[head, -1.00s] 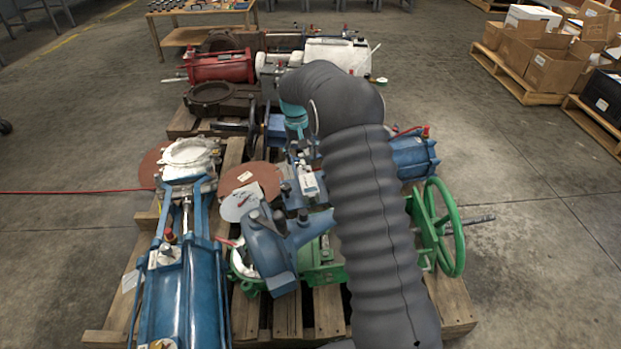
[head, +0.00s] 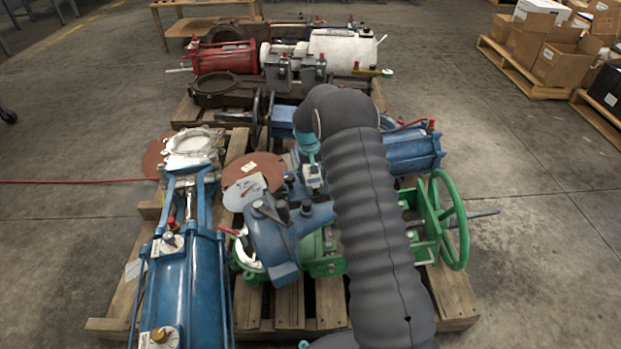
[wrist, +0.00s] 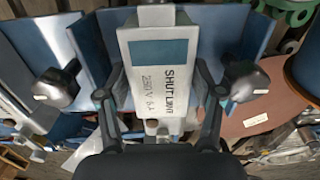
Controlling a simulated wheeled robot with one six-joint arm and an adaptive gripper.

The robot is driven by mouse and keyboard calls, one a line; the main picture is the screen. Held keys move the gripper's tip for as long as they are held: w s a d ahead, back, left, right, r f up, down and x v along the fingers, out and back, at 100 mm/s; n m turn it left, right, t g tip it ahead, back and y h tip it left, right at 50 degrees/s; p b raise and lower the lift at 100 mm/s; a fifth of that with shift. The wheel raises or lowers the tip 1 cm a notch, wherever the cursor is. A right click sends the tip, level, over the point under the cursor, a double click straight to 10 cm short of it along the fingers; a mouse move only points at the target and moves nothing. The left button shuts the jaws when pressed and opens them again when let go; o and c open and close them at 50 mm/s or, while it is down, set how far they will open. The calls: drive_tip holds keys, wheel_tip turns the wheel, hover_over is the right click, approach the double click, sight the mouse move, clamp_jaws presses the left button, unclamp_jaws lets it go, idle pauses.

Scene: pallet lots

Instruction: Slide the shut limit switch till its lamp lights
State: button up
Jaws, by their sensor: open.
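The shut limit switch (wrist: 160,85) is a pale grey box with a dark teal panel and the printed words "SHUT LIMIT" and "230 V 5 A". In the wrist view it sits between the two spread dark fingers of my gripper (wrist: 160,97), one finger along each side. The fingers are close to its sides; I cannot tell whether either touches. No lit lamp is clear to me. In the head view a small pale box, apparently the switch (head: 313,176), shows beside my arm, on blue valve gear. My gripper is largely hidden there.
Two dark knobs on blue brackets flank the switch, left (wrist: 56,88) and right (wrist: 247,82). A green handwheel (head: 453,220) stands right of my arm. A blue actuator (head: 182,285) lies at left on the wooden pallet (head: 290,305). Open floor lies to the right.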

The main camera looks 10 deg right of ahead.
drive_tip(key=shift+f, duration=0.45)
clamp_jaws()
drive_tip(key=shift+d, duration=0.45)
unclamp_jaws()
drive_tip(key=shift+r, duration=0.1)
drive_tip(key=shift+r, duration=0.5)
wheel_tip(320, 180, up, 11)
drive_tip(key=a, duration=0.1)
